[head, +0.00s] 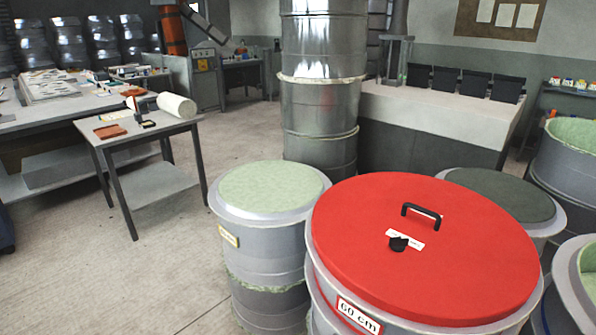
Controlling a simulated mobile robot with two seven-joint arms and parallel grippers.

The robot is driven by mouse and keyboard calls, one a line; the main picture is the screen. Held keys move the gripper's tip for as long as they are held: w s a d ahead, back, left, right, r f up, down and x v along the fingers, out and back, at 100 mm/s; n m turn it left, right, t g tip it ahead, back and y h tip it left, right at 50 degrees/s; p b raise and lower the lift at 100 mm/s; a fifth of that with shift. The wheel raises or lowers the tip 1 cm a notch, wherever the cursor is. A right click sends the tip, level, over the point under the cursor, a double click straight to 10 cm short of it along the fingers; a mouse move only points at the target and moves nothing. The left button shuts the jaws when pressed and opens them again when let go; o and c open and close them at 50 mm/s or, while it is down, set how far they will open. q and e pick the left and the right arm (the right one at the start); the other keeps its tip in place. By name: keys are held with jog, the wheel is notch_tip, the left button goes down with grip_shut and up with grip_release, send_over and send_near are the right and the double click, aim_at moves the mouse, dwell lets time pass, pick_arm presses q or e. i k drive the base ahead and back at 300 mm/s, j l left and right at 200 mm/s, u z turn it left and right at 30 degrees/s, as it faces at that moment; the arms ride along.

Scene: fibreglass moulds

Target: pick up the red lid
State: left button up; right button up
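The red lid (350,235) is a large round disc lying flat on top of a grey drum (322,288) in the right foreground. The lid has a black bar handle (421,215) near its middle. A small black knob (398,243) on a white label sits in front of the handle. The drum carries a white label (359,316) reading "60 cm". Neither of my grippers shows in the head view.
A green-topped drum (268,190) stands close to the left of the lid, and a dark-topped drum (500,192) behind it on the right. Open drums crowd the right edge. A tall metal cylinder stack (322,110) stands behind. The floor (150,270) at left is clear.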

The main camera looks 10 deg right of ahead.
aim_at(467, 262)
jog(key=i+j+z, duration=0.15)
jog(key=j, duration=0.2)
jog(key=i+j+z, duration=0.15)
jog(key=j, duration=0.2)
jog(key=i+j+z, duration=0.15)
jog(key=j, duration=0.2)
jog(key=i+j+z, duration=0.15)
jog(key=j, duration=0.25)
jog(key=k, duration=0.05)
